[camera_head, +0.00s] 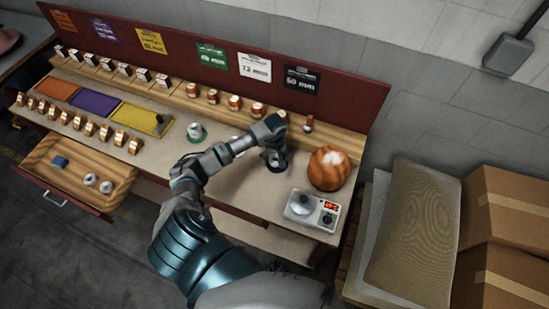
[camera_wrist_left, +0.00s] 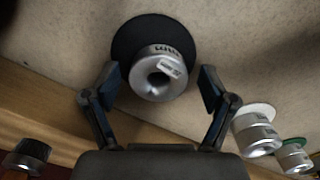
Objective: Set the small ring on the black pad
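The small silver ring (camera_wrist_left: 158,73), with a printed label, is at the black round pad (camera_wrist_left: 140,28) in the left wrist view. It overlaps the pad's near part and appears to rest on it. My left gripper (camera_wrist_left: 158,84) is open, with one finger on each side of the ring and a visible gap to both. My right gripper is not in view.
Other silver rings sit on a white pad (camera_wrist_left: 254,114) and a green pad (camera_wrist_left: 291,142). A wooden ball-like form (camera_head: 329,168) and a control box (camera_head: 312,210) stand to the right.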

